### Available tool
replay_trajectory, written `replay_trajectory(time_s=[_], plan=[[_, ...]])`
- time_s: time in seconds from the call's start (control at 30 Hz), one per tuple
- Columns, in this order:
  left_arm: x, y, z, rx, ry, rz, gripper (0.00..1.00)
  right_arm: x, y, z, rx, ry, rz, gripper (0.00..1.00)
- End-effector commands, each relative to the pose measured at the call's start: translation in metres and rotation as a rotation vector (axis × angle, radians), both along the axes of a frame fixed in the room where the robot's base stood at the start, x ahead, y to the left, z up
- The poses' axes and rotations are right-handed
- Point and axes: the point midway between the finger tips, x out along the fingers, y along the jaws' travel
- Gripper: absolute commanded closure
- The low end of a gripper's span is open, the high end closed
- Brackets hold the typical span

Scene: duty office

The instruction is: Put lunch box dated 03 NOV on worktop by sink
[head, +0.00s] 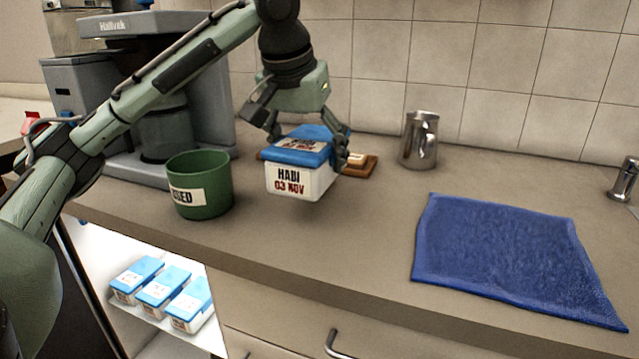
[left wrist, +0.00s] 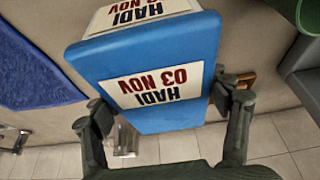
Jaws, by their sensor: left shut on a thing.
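The lunch box (head: 300,181) is white with a blue lid, and its front label reads HADI 03 NOV. My left gripper (head: 305,140) is shut on it and holds it upright, seemingly a little above the worktop (head: 340,230). In the left wrist view the blue lid (left wrist: 200,50) fills the middle, with the same name and date on its label, between the fingers of the left gripper (left wrist: 165,115). The sink itself is not clearly in view; a metal fitting (head: 625,180) stands at the far right edge. My right gripper is not in view.
A green cup (head: 199,185) stands left of the box, before a grey coffee machine (head: 75,110). A wooden board (head: 360,165) lies behind the box. A metal jug (head: 419,140) stands further right. A blue towel (head: 510,255) covers the right worktop. Several similar boxes (head: 163,288) sit below.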

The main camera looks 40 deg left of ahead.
Motion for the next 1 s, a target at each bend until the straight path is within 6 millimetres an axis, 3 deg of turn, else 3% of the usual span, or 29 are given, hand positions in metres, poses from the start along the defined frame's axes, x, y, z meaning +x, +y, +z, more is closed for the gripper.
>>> replay_trajectory(time_s=[0.17, 0.5, 0.87, 0.9, 1.0], plan=[[0.006, -0.015, -0.009, -0.001, -0.003, 0.001, 0.68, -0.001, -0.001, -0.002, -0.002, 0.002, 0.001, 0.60], [0.006, -0.015, -0.048, 0.000, -0.002, 0.002, 0.68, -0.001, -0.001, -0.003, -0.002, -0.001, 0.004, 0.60], [0.006, -0.015, -0.052, 0.000, -0.002, 0.002, 0.68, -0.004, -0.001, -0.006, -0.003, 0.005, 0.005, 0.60], [0.006, -0.015, -0.052, -0.001, -0.001, 0.002, 0.20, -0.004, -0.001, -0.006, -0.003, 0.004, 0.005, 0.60], [0.006, -0.015, -0.052, -0.001, -0.001, 0.002, 0.07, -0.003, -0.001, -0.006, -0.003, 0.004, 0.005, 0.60]])
